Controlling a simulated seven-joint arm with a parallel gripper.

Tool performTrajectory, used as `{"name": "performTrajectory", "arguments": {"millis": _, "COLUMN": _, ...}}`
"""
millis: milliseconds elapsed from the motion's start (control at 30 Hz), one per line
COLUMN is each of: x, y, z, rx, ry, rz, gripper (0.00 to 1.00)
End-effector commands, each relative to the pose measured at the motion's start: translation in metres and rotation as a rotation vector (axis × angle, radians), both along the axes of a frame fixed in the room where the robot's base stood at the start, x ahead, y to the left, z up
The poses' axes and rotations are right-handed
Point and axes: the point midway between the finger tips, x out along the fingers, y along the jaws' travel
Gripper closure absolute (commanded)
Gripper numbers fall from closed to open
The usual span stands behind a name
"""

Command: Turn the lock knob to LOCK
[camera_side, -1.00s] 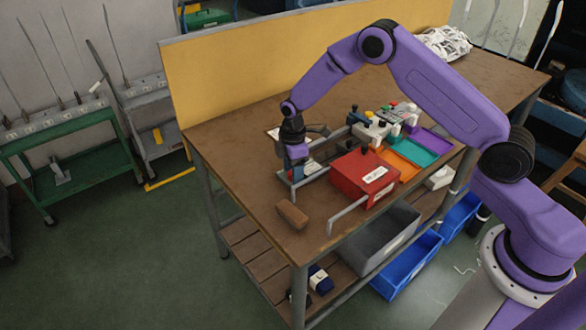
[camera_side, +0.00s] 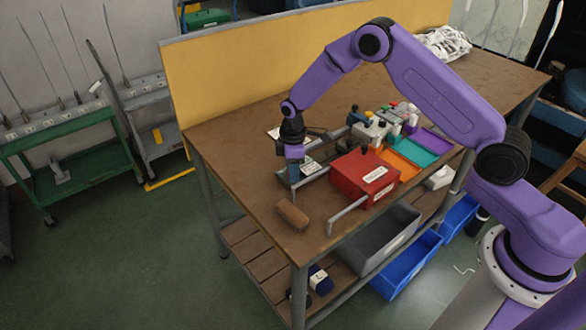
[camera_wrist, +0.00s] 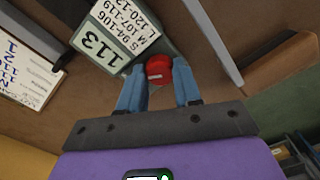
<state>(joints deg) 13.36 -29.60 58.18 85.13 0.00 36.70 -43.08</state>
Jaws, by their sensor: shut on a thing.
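The red lock knob (camera_wrist: 158,70) shows in the wrist view between the two blue fingers of my gripper (camera_wrist: 160,68), which is shut on it. A pale mark shows on the knob, too small to read as LOCK or not. The knob sits at the corner of a grey-green plate (camera_wrist: 92,50) showing "113" and a white label with S, M and L ranges. In the side view my gripper (camera_side: 294,180) points down at the left end of the grey-railed fixture (camera_side: 316,176). There the knob is hidden.
A red box (camera_side: 352,184) stands right of my gripper, with orange, teal and purple trays (camera_side: 432,140) beyond. A brown block (camera_side: 293,215) lies near the front table edge. A printed sheet (camera_wrist: 25,70) is left in the wrist view. Bare tabletop lies left of my gripper.

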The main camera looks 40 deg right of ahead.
Motion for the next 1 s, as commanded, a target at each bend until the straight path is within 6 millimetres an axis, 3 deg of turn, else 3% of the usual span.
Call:
{"name": "performTrajectory", "arguments": {"millis": 267, "x": 0.000, "y": 0.000, "z": 0.001, "rx": 0.000, "ry": 0.000, "rz": -0.003, "gripper": 0.97}}
{"name": "performTrajectory", "arguments": {"millis": 300, "x": 0.000, "y": 0.000, "z": 0.001, "rx": 0.000, "ry": 0.000, "rz": -0.003, "gripper": 0.54}}
{"name": "performTrajectory", "arguments": {"millis": 333, "x": 0.000, "y": 0.000, "z": 0.001, "rx": 0.000, "ry": 0.000, "rz": -0.003, "gripper": 0.44}}
{"name": "performTrajectory", "arguments": {"millis": 367, "x": 0.000, "y": 0.000, "z": 0.001, "rx": -0.001, "ry": -0.001, "rz": -0.003, "gripper": 0.41}}
{"name": "performTrajectory", "arguments": {"millis": 733, "x": 0.001, "y": -0.002, "z": 0.004, "rx": 0.000, "ry": -0.002, "rz": -0.005, "gripper": 0.41}}
{"name": "performTrajectory", "arguments": {"millis": 1000, "x": 0.001, "y": 0.000, "z": 0.038, "rx": 0.001, "ry": -0.004, "rz": -0.004, "gripper": 0.41}}
